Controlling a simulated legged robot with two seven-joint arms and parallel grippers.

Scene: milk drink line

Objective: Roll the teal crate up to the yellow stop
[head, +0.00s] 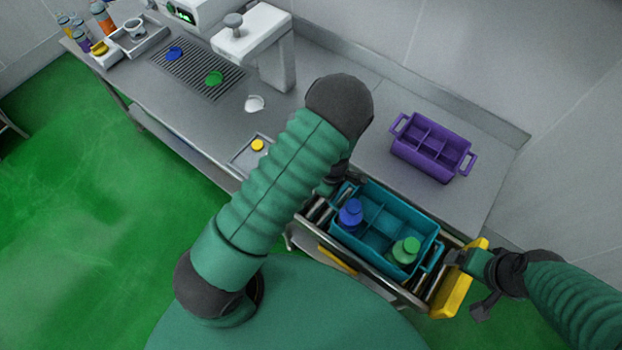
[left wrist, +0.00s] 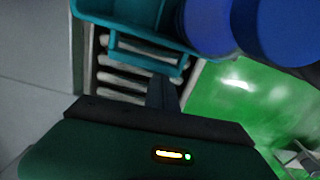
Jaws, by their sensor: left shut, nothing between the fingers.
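The teal crate (head: 375,254) sits on a roller track with a blue bottle (head: 350,214) and a green bottle (head: 405,251) in its compartments. The yellow stop (head: 459,287) stands at the track's right end, with a short stretch of rollers between it and the crate. My left gripper (head: 328,186) is mostly hidden by its arm at the crate's left end. In the left wrist view its shut, empty fingers (left wrist: 163,93) are close to the crate's handle (left wrist: 148,60); contact is unclear. My right gripper (head: 468,260) is beside the stop; its jaw opening is unclear.
A purple crate (head: 431,148) stands on the steel counter (head: 378,160) behind the track. A small tray with a yellow disc (head: 258,145) lies left of my left arm. A machine (head: 254,34) and drip grate (head: 190,72) are further back. Green floor lies in front.

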